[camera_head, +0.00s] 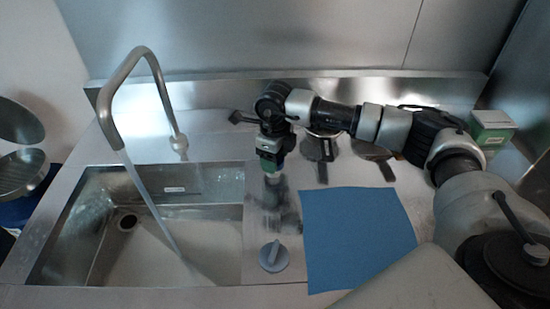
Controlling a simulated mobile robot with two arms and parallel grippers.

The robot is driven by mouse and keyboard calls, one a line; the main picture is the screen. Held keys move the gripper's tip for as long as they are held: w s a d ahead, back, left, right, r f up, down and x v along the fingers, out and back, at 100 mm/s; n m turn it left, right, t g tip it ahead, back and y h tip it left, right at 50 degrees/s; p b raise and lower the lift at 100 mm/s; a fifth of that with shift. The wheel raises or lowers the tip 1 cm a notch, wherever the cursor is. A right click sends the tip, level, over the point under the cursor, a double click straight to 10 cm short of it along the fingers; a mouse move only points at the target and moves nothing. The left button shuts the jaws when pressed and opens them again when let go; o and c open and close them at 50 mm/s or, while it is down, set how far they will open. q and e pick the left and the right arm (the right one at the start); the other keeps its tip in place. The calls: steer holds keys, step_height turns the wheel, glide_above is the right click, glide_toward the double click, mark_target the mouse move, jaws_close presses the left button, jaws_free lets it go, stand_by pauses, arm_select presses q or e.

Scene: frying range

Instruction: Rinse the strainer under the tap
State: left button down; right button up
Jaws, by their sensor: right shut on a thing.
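The curved tap (128,72) stands at the left, and a stream of water (150,205) runs from it into the sink (244,225). My right gripper (268,168) points down over the counter just right of the sink, away from the water. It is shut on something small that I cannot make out. I cannot tell for sure which thing is the strainer. Two flat round-headed utensils with handles, one grey (320,150) and one brownish (374,152), lie behind the blue cloth, partly hidden by my right arm. My left gripper is not in view.
A blue cloth (357,235) lies flat on the steel counter. A grey knob (273,257) sits between the cloth and the sink. A green and white box (491,130) stands at the back right. Round metal things (20,172) are at the left edge.

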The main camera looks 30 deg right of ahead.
steer(key=o, duration=0.9)
step_height(320, 180, up, 11)
steer(key=shift+f+b, duration=0.1)
steer(key=shift+b, duration=0.8)
